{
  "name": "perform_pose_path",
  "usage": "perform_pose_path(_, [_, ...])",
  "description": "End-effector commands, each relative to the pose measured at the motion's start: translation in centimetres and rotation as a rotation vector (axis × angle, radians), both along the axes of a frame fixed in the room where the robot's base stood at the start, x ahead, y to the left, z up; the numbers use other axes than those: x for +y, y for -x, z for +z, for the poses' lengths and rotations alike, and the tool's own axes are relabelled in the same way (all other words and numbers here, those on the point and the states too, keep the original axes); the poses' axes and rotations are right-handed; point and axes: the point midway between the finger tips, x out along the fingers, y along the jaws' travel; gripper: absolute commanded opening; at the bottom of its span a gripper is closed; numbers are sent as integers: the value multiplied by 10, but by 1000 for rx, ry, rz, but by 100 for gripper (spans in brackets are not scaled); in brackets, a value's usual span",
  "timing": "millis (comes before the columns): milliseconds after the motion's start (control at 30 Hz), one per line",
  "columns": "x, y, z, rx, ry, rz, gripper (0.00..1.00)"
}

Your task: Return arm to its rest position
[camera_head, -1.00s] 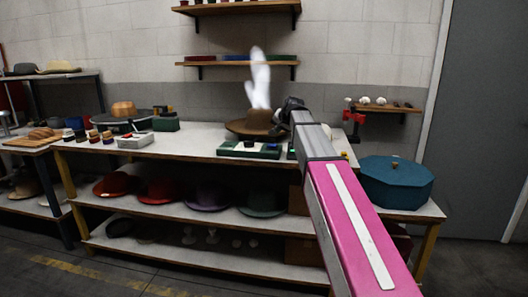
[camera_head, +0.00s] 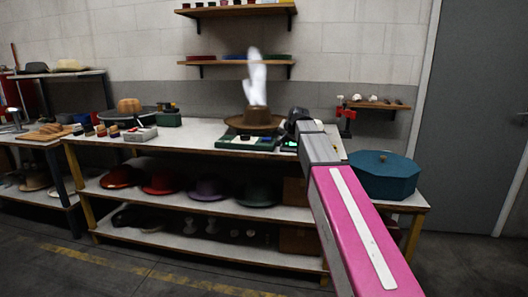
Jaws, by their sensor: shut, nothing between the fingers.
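My arm (camera_head: 350,215), with a pink and white link and a grey section, reaches up from the lower right toward the workbench. At its far end is my dark gripper (camera_head: 298,120), small and shut with nothing held. It appears just right of the brown hat (camera_head: 254,119); its fingertips are hard to make out. The brown hat is at the back of the bench by a green block (camera_head: 246,140). A white plume (camera_head: 256,80) rises above the hat.
The workbench (camera_head: 190,137) spans the middle, with colored hats on its shelf below. A blue octagonal box (camera_head: 384,174) stands at the right end. Wall shelves (camera_head: 237,10) hang above. Open floor (camera_head: 60,270) lies in front, and a grey door (camera_head: 475,130) is at right.

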Motion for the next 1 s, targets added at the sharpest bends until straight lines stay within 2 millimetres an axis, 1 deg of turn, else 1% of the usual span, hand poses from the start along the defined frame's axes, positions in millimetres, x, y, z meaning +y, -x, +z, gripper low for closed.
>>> perform_pose_path(33, [-2,5,-10,11,9,2,0])
perform_pose_path(167, [-8,18,-39,43,36,13,0])
perform_pose_path(267, [-14,30,-64,71,61,22,0])
perform_pose_path(300, [-17,37,-77,86,74,28,0])
perform_pose_path(367, [-21,49,-98,110,96,38,0])
perform_pose_path(500, [-35,86,-157,186,154,70,0])
perform_pose_path(567, [-40,103,-181,219,180,87,0])
perform_pose_path(600, [-44,115,-197,241,197,97,0])
perform_pose_path(667, [-50,133,-220,276,221,114,0])
perform_pose_path(700, [-54,146,-234,299,236,125,0])
perform_pose_path(767, [-60,165,-255,332,259,144,0])
perform_pose_path(800, [-64,178,-268,356,273,156,0])
perform_pose_path(867, [-69,199,-288,391,296,176,0])
perform_pose_path(900, [-72,213,-300,415,309,190,0])
perform_pose_path(967, [-77,234,-317,449,328,209,0])
perform_pose_path(1000, [-81,248,-328,472,341,224,0])
